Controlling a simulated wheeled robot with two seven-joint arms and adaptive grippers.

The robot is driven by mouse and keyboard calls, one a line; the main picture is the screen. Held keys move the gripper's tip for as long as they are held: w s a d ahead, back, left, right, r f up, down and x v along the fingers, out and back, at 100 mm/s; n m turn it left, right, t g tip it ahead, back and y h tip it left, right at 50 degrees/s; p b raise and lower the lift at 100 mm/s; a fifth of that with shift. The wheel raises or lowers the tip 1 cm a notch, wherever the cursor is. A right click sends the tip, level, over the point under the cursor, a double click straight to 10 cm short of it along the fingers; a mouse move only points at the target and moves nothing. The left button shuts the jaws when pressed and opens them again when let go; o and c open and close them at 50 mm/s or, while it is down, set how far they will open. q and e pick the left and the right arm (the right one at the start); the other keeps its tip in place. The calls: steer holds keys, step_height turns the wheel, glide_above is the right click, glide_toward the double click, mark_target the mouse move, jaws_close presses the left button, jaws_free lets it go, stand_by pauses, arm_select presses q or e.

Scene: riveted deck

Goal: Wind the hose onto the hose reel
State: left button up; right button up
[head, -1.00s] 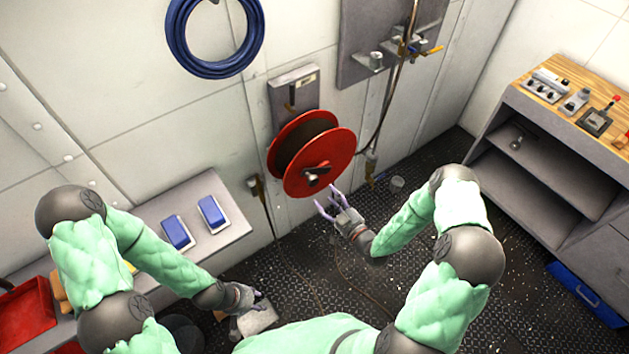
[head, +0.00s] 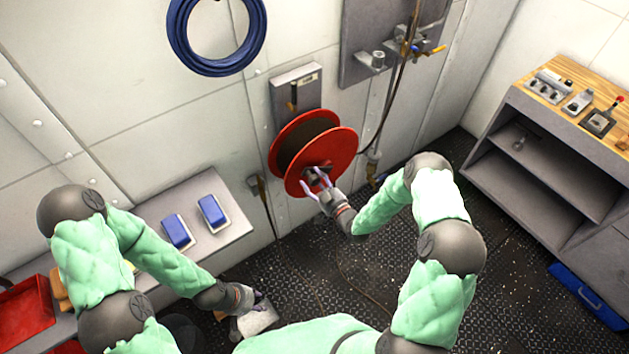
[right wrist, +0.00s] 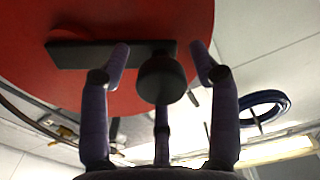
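The red hose reel (head: 338,150) is mounted on the wall in the middle of the head view, with dark hose wound between its flanges. In the right wrist view the red flange (right wrist: 120,90) fills the top, with a dark crank arm (right wrist: 85,55) and a round black knob (right wrist: 160,78). My right gripper (head: 319,180) is in front of the flange. Its purple fingers (right wrist: 160,65) are spread to either side of the knob and not closed on it. A thin hose (head: 345,270) lies on the floor below. My left gripper (head: 245,296) is low at the left; its fingers are unclear.
A blue hose coil (head: 216,70) hangs on the wall. A grey bench with two blue-topped boxes (head: 177,231) stands left. A grey cabinet with a wooden top (head: 540,84) stands right. A pipe panel (head: 372,58) is above right of the reel.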

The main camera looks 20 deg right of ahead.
jaws_close()
steer(key=shift+d+r+m, duration=0.1)
steer(key=shift+m, duration=0.2)
stand_by(0.5)
steer(key=w+d+r+m+b, duration=0.1)
steer(key=w+d+m+b, duration=0.1)
steer(key=d+m, duration=0.5)
steer(key=w+d+r+m+b, duration=0.1)
steer(key=w+d+m+b, duration=0.2)
steer(key=d+m, duration=0.4)
steer(key=shift+r+m, duration=0.3)
steer(key=shift+m, duration=1.8)
